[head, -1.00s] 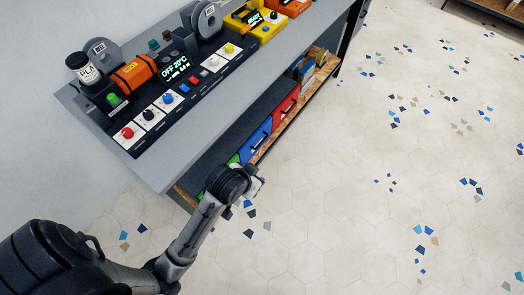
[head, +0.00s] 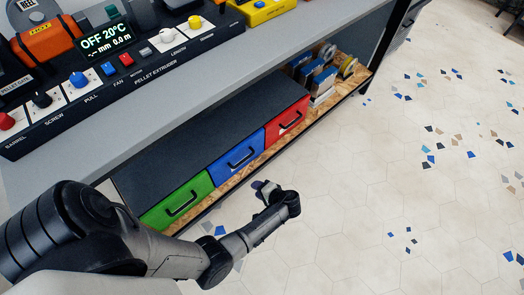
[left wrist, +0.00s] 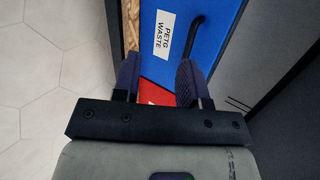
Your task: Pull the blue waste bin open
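The blue waste bin (head: 232,163) sits on the low shelf between the green bin (head: 172,214) and the red bin (head: 283,133), with its front flush with theirs. It has a dark bar handle (head: 241,158). In the left wrist view the blue front (left wrist: 220,22) shows a label reading PETG WASTE (left wrist: 165,35) and the black handle (left wrist: 196,34). My left gripper (head: 262,188) is out in front of the bins, beside the blue one. Its two fingers (left wrist: 157,78) are apart with nothing held between them; the handle lies beyond their tips. My right gripper is out of view.
The grey worktop (head: 190,80) with the extruder control panel (head: 105,75) overhangs the bins. Books and spools (head: 322,75) stand on the shelf at the far end. The tiled floor (head: 380,200) in front of the shelf is clear.

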